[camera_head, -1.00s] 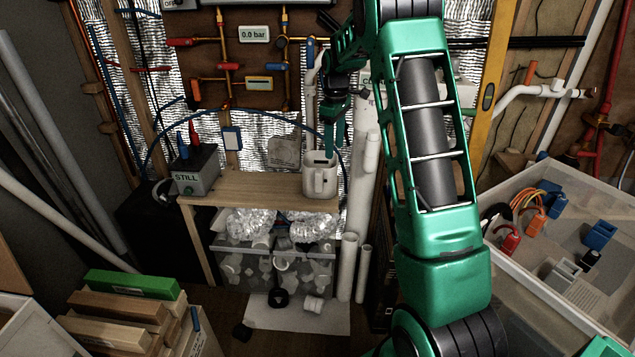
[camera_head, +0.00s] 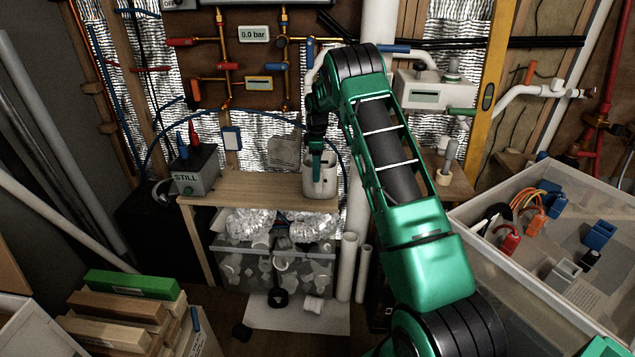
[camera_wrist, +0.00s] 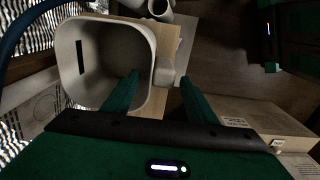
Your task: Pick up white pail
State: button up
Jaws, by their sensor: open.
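The white pail (camera_head: 320,184) stands upright on the right end of a small wooden bench, partly hidden by my gripper. In the wrist view I look into the open top of the pail (camera_wrist: 107,58), and its handle (camera_wrist: 164,72) sticks out from the right wall. My gripper (camera_head: 316,166) is at the pail's rim, pointing down. In the wrist view my gripper (camera_wrist: 160,82) is open, with the left finger over the pail's opening, the right finger outside the wall, and the handle side between them. I cannot tell whether the fingers touch the pail.
The wooden bench (camera_head: 250,188) also bears a grey box marked STILL (camera_head: 193,172). A clear bin (camera_head: 275,262) is under it. White pipes (camera_head: 348,268) stand upright to its right. A large tray (camera_head: 545,285) with connectors is at the right.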

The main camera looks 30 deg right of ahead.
jog(key=shift+s+d+f, duration=0.1)
jog(key=shift+f, duration=1.35)
jog(key=shift+s+d+f, duration=0.1)
jog(key=shift+f, duration=1.35)
jog(key=c, duration=1.3)
